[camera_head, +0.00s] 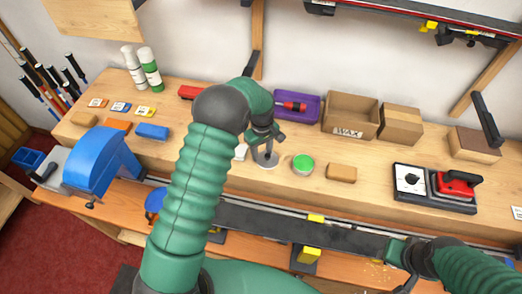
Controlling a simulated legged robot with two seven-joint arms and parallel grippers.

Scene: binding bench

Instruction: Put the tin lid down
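The tin lid (265,160) is a round grey disc in the middle of the bench, directly under my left gripper (264,147). The gripper points down and its fingertips overlap the lid in the picture. The fingers are small and partly covered, so I cannot tell whether they grip the lid, or whether the lid touches the bench. A round tin (303,164) with a bright green top stands just right of the lid. My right gripper (402,272) is low at the right, over the bench's front part, and its fingers are not clear.
A tan block (342,173) lies right of the tin. A purple tray (297,107), an open WAX box (350,115) and another carton (400,126) stand behind. A black device with a red handle (437,188) sits at right. Bare wood lies between block and device.

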